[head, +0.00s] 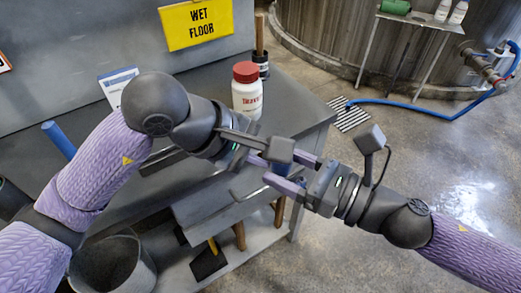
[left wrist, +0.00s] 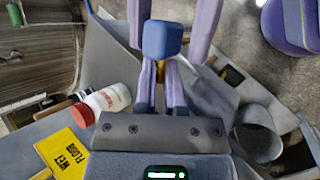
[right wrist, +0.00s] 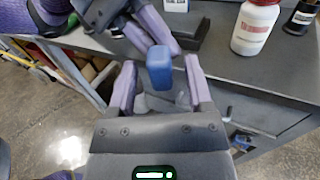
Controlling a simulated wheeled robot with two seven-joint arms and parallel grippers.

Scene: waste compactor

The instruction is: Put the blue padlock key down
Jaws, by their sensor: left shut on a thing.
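The blue padlock key shows as a blue rounded block in the left wrist view (left wrist: 160,38) and the right wrist view (right wrist: 159,68); I cannot make it out in the head view. My left gripper (head: 262,160) is shut on it, its fingers close together behind the blue block. My right gripper (head: 284,168) faces the left one, with its fingers apart on either side of the blue block. Gaps show between the block and these right fingers. The key is in the air above the grey workbench's front edge. The key's shaft is mostly hidden.
The grey workbench (head: 292,98) bears a white bottle with a red lid (head: 247,92) and a dark bottle (head: 261,65). A yellow wet floor sign (head: 196,24) is behind. A grey bin (head: 112,266) stands below. A blue hose (head: 420,101) lies on the floor.

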